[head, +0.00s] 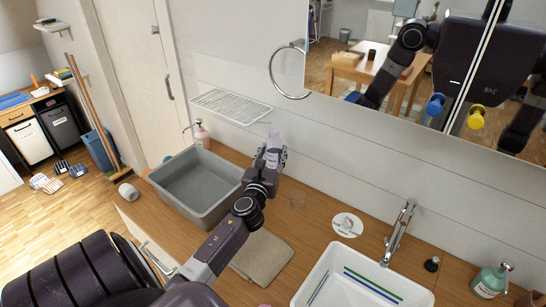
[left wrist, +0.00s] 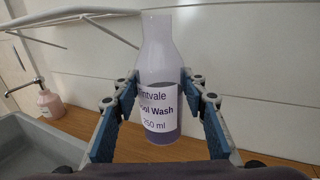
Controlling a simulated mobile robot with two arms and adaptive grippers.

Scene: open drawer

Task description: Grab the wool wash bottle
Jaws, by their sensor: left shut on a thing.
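The wool wash bottle (left wrist: 160,75) is a pale, clear bottle with purple liquid and a white label reading "ool Wash" and "250 ml". It stands upright between the fingers of my left gripper (left wrist: 160,100) in the left wrist view. In the head view the bottle (head: 273,140) shows at the end of my left arm, in front of the wall, right of the grey basin. My left gripper (head: 270,158) is shut on it. Whether its base touches the counter is hidden. My right gripper is not in view.
A grey basin (head: 172,199) stands on the wooden counter (head: 300,222), with a pink pump bottle (head: 201,134) behind it. A wire rack (head: 231,104) and a towel ring (head: 273,72) are on the wall.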

